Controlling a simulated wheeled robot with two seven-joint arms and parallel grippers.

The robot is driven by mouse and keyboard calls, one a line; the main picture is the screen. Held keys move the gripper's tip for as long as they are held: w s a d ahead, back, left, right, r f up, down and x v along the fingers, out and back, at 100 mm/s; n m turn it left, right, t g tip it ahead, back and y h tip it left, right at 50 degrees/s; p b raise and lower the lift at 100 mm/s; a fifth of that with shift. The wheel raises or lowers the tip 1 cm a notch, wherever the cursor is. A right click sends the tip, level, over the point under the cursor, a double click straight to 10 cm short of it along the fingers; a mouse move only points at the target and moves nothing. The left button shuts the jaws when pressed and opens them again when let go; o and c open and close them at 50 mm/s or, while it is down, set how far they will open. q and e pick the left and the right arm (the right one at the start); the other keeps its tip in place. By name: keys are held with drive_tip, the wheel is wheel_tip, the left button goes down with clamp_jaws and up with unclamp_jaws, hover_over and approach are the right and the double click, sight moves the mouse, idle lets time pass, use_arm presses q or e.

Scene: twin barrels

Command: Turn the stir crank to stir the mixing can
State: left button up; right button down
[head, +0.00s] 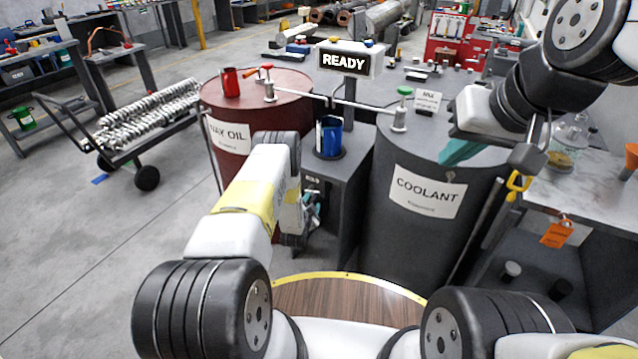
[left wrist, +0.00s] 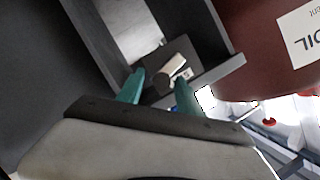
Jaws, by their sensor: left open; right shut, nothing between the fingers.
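A blue can-like vessel (head: 329,136) stands on the grey stand (head: 335,185) between the two barrels; I cannot tell for sure that it is the mixing can. My left gripper (left wrist: 160,92) is open by the front of the stand; in the head view my arm mostly hides it. In the left wrist view a dark block with a pale cylindrical piece (left wrist: 173,67) shows just beyond and between its teal fingertips, not clearly touched. I cannot tell whether this is the stir crank. My right gripper (head: 462,152) is shut and empty, over the coolant barrel's right side.
The red oil barrel (head: 292,108) is left of the stand and the dark coolant barrel (head: 408,225) right of it. A sign reading READY (head: 343,61) rises behind. A bench (head: 605,190) with glassware is at right.

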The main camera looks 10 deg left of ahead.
sight(306, 192)
use_arm(q)
drive_tip(key=shift+x, duration=0.9)
clamp_jaws()
drive_tip(key=shift+r, duration=0.15)
drive_tip(key=n, duration=0.1)
drive_tip(key=a+r+n+g+h, duration=0.1)
drive_tip(key=n, duration=0.1)
drive_tip(key=shift+w+r+h, duration=0.2)
drive_tip(key=shift+r+h, duration=0.1)
drive_tip(key=shift+r, duration=0.05)
drive_tip(key=w+a+n+g+h, duration=0.1)
drive_tip(key=w+a+n+h, duration=0.1)
drive_tip(key=a+n+h, duration=0.4)
drive_tip(key=shift+r+n+g+h, duration=0.3)
drive_tip(key=shift+r+n+h, duration=0.3)
drive_tip(key=shift+n, duration=2.2)
